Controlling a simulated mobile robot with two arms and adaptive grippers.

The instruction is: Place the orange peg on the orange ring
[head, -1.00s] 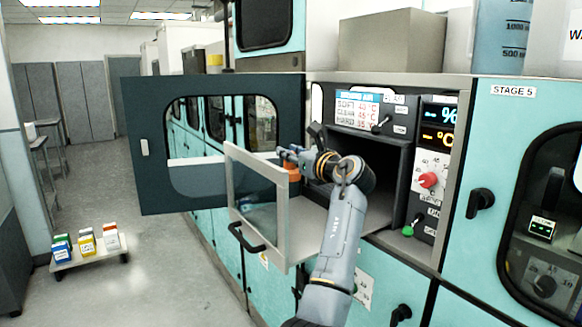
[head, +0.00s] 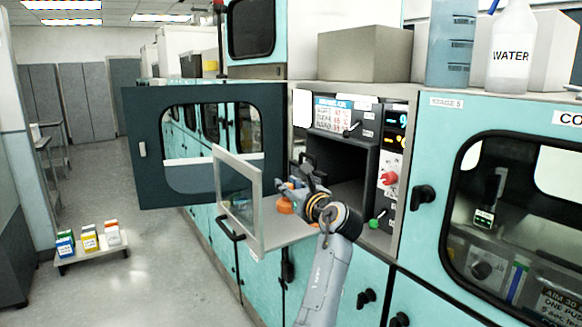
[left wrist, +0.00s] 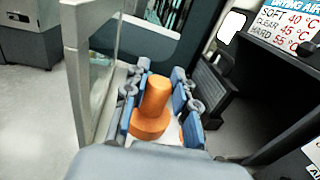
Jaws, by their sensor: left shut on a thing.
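The orange peg (left wrist: 155,98) is a knob with a wider round base, between the blue-padded fingers of my left gripper (left wrist: 160,92) in the left wrist view. The gripper is shut on it. In the head view, a bit of the peg (head: 285,206) shows beside the left gripper (head: 287,193), over the tray in front of the open chamber. A thin orange sliver (left wrist: 181,136) shows at the right finger; I cannot tell what it is. I cannot make out the orange ring. My right gripper is not in view.
A drawer with a clear front panel (head: 252,200) is pulled out of the dark chamber (head: 335,165). A dark windowed door (head: 142,150) stands open on the left. A low cart (head: 92,250) with small boxes is on the floor, with free floor around it.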

